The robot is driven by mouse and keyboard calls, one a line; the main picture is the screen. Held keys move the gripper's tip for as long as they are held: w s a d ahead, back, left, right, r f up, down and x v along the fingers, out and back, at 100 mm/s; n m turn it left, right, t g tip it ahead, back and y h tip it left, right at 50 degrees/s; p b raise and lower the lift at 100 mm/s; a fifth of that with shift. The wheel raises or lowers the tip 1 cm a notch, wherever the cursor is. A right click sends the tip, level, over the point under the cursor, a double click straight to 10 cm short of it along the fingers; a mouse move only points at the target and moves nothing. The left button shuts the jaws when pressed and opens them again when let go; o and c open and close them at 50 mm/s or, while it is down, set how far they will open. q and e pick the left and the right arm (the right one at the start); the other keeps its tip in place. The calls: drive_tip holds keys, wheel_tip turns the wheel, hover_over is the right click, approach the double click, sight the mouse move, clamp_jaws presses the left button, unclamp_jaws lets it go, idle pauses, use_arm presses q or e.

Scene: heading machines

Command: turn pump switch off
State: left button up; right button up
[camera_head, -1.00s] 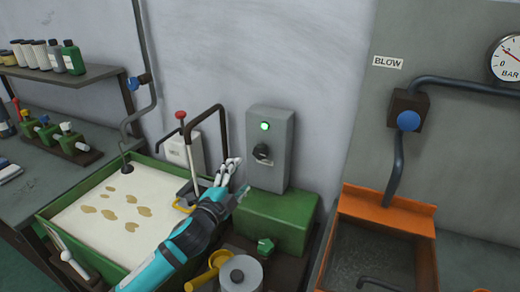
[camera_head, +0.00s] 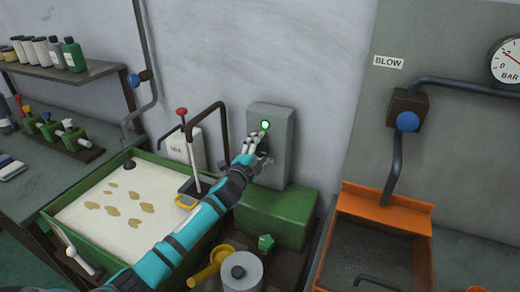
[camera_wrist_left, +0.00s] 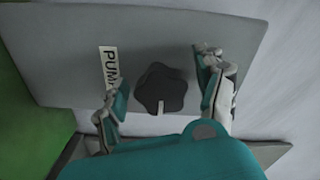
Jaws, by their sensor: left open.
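The pump switch is a black lobed knob (camera_wrist_left: 161,90) with a pale mark on the front of a grey box (camera_head: 272,118). A "PUMP" label (camera_wrist_left: 109,68) is beside it in the left wrist view. A green lamp (camera_head: 265,125) is lit above the knob. My left gripper (camera_head: 262,146) is open in front of the box. In the left wrist view its fingers (camera_wrist_left: 163,92) stand on either side of the knob, and contact cannot be told. In the head view the gripper partly hides the knob. My right gripper is not in view.
The grey box stands on a green block (camera_head: 275,217). A green tray (camera_head: 75,238) of pale liquid is at left, with a red-topped lever (camera_head: 182,112) and a bent pipe beside it. An orange basin (camera_head: 388,210) is at right. A metal canister (camera_head: 241,272) is in front.

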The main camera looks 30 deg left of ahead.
use_arm(q)
drive_tip(key=shift+c, duration=1.2)
drive_tip(key=c, duration=1)
drive_tip(key=shift+o, duration=0.2)
